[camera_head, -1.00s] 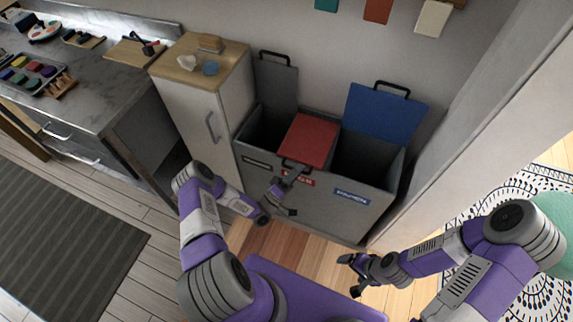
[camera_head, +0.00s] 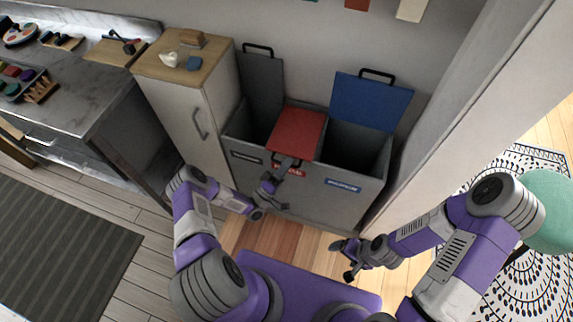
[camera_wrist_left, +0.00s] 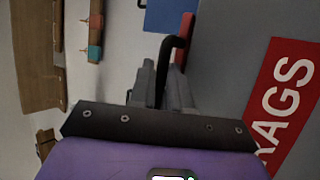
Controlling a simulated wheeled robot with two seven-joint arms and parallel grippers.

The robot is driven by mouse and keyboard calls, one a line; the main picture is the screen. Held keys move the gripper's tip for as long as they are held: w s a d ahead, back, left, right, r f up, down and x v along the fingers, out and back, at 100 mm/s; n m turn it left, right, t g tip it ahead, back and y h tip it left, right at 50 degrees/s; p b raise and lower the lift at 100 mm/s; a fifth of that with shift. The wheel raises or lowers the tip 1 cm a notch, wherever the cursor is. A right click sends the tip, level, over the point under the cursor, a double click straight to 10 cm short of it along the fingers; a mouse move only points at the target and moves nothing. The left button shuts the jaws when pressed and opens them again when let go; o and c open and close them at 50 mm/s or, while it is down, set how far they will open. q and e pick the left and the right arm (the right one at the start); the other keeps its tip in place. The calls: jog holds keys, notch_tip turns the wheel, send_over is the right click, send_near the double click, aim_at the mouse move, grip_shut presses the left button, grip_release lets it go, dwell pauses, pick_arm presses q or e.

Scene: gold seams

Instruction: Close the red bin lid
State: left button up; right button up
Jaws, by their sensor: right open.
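The red bin lid (camera_head: 298,133) lies down over the middle compartment of the grey bin unit (camera_head: 258,172), flat or nearly flat. I cannot tell if it is fully seated. Its black handle (camera_wrist_left: 166,62) shows between my left gripper's fingers in the left wrist view. My left gripper (camera_head: 287,163) is at the lid's front edge, with its fingers close together on the handle. The red "RAGS" label (camera_wrist_left: 285,95) is beside it. My right gripper (camera_head: 342,258) is open and empty, low in front of the unit's right end.
The grey lid (camera_head: 262,80) and blue lid (camera_head: 371,102) stand raised on either side. A cabinet (camera_head: 185,110) stands left of the bins, and a pale wall panel (camera_head: 450,130) stands to the right. Wooden floor (camera_head: 270,238) shows in front.

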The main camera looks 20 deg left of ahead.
pick_arm(q)
jog(key=v, duration=0.7)
jog(key=shift+s+a+f, duration=0.15)
jog(key=shift+s, duration=0.1)
